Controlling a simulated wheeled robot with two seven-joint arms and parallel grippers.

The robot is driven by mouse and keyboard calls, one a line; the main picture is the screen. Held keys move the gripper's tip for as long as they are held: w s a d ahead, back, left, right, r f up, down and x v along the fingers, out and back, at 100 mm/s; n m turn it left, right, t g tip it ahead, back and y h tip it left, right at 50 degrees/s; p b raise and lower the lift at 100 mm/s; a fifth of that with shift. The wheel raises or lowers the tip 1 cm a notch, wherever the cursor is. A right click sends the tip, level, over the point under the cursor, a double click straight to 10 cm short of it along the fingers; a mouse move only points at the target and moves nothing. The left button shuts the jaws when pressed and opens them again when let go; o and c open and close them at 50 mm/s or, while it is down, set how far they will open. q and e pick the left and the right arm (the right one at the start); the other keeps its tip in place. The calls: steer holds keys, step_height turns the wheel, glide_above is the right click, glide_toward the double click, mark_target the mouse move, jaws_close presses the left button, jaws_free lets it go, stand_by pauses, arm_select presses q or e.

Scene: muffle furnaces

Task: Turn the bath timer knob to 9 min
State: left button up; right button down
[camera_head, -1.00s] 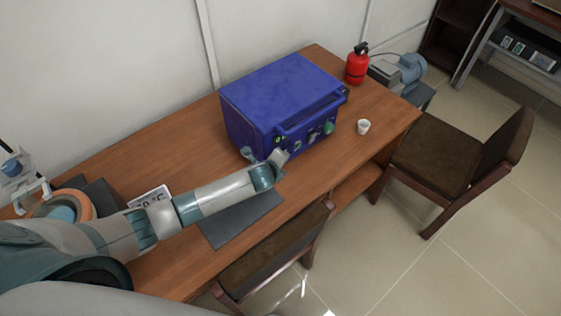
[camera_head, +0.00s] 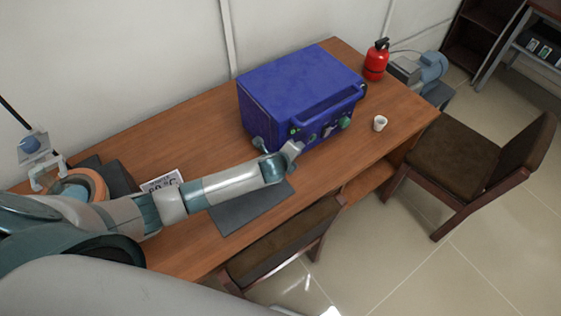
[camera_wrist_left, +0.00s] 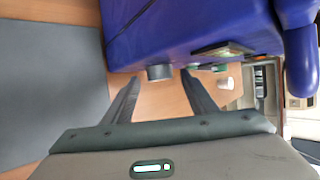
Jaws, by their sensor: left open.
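The blue box-shaped device (camera_head: 300,88) stands on the wooden table, with a handle bar and several knobs along its front. A green knob (camera_head: 345,123) is at the right of this front. My left gripper (camera_head: 290,150) is at the left part of the front, hiding some of the panel. In the left wrist view, the fingers of my left gripper (camera_wrist_left: 159,80) are open. A grey knob (camera_wrist_left: 159,72) on the blue device shows between and just beyond the fingertips; contact cannot be told. Knob markings are unreadable, so I cannot tell which is the timer.
A small white cup (camera_head: 380,123) and a red extinguisher (camera_head: 376,60) stand right of the device. A dark mat (camera_head: 250,208) lies under my left arm. A sign (camera_head: 162,182) and an orange-rimmed vessel (camera_head: 95,181) are at left. Chairs (camera_head: 475,150) stand along the table.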

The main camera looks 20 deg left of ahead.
arm_select(q)
steer(key=b+v, duration=0.3)
steer(key=v, duration=1.2)
steer(key=shift+s+r, duration=0.25)
steer(key=shift+s, duration=0.05)
steer(key=shift+s+f, duration=0.1)
